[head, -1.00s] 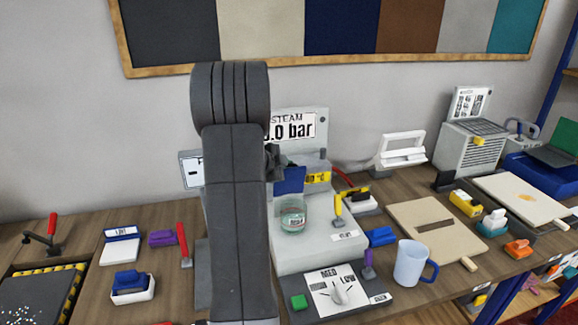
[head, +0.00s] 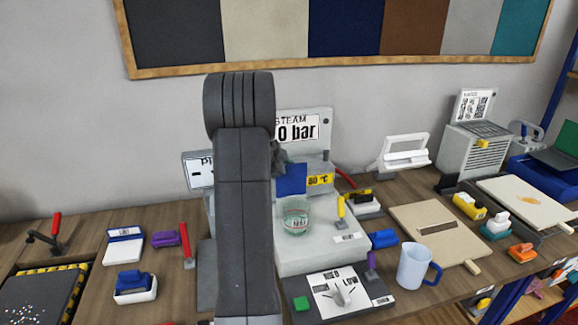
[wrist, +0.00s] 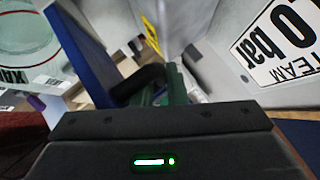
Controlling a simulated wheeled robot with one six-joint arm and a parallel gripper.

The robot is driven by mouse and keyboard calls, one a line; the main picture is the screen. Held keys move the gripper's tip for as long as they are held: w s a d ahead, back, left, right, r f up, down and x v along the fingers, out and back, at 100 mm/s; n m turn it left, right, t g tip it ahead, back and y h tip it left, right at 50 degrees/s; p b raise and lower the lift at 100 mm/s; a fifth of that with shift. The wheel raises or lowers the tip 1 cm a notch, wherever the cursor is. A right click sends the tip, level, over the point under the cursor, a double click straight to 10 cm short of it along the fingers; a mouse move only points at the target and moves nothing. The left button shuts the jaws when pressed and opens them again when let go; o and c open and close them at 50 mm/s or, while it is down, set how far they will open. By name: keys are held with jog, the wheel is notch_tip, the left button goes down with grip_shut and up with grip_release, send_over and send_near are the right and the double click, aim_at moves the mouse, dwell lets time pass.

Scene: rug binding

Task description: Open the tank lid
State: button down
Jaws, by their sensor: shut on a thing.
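The steam unit (head: 325,252) stands mid-bench, with a round glass tank opening (head: 295,218) in its top. A blue panel (head: 291,179), which looks like the tank lid, stands raised behind the glass. In the wrist view the blue panel (wrist: 82,50) rises steeply on the left, beside the round glass (wrist: 25,35). My gripper (wrist: 155,88) is shut just right of the panel, on a dark part that looks like the lid's handle; the grip itself is dim and partly hidden. In the head view my arm covers most of the gripper.
A white gauge panel (head: 300,128) stands close behind the gripper. A yellow-handled lever (head: 341,208) is right of the glass. A control plate with a dial (head: 340,290) lies in front, and a pale mug (head: 413,265) stands front right. A red-handled tool (head: 186,245) is left of my arm.

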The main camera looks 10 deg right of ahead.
jog(key=c, duration=1.5)
grip_release()
jog(key=shift+w+a+f, duration=0.15)
jog(key=shift+a+f, duration=0.1)
jog(key=shift+f, duration=0.15)
jog(key=shift+c, duration=0.2)
jog(key=shift+o, duration=0.4)
jog(key=shift+f, duration=0.15)
jog(key=shift+s+a+r+b, duration=0.2)
jog(key=shift+a+r+b, duration=0.1)
jog(key=shift+a+r, duration=0.1)
jog(key=r+b+v, duration=0.1)
jog(key=v, duration=1.2)
jog(key=shift+d, duration=0.3)
jog(key=shift+c, duration=0.2)
